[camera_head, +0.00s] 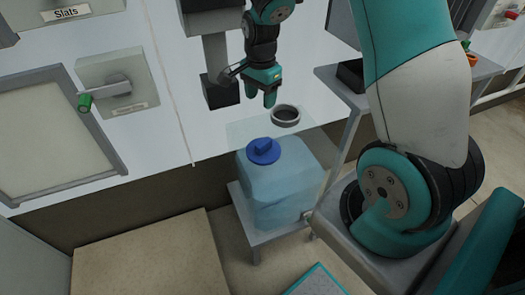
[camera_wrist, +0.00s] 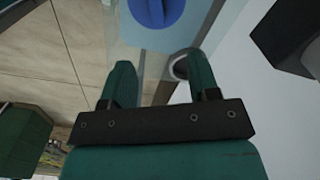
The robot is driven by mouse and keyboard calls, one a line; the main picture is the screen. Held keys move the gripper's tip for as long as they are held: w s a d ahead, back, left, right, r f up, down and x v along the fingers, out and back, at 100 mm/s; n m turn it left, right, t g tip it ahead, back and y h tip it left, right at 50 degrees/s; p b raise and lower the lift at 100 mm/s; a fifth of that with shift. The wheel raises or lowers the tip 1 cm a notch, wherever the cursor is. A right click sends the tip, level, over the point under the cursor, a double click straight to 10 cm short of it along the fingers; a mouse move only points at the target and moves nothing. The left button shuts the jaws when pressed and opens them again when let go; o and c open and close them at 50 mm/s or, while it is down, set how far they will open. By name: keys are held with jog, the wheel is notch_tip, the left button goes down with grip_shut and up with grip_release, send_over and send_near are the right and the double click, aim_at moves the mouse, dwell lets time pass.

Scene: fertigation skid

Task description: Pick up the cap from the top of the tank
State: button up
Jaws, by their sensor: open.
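The blue cap (camera_head: 263,151) sits on the top of the light blue, translucent tank (camera_head: 285,187), which stands on a small grey stand. In the wrist view the cap (camera_wrist: 155,10) shows at the top edge, partly cut off, with a raised grip bar across it. The tank top (camera_wrist: 150,38) surrounds it. My gripper (camera_head: 268,102) is above the tank in the head view, apart from the cap and near the wall. In the wrist view my gripper (camera_wrist: 160,75) is open with nothing between its fingers, and the cap lies beyond the fingertips.
A grey ring (camera_head: 285,116) on a clear shelf (camera_head: 245,130) is close beside my gripper. A dark box on a grey bracket (camera_head: 220,90) is left of it on the white wall. A lever with a green end (camera_head: 85,102) sticks out further left. A beige block (camera_head: 150,260) stands front left.

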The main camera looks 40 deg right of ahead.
send_over(264, 142)
jog(key=f, duration=1.2)
jog(key=shift+w+a+f, duration=0.1)
jog(key=shift+w, duration=0.3)
jog(key=f, duration=0.2)
jog(key=f+p, duration=0.1)
jog(key=f, duration=0.2)
jog(key=shift+s+f, duration=0.3)
jog(key=shift+s, duration=0.05)
jog(key=shift+c, duration=0.2)
grip_shut()
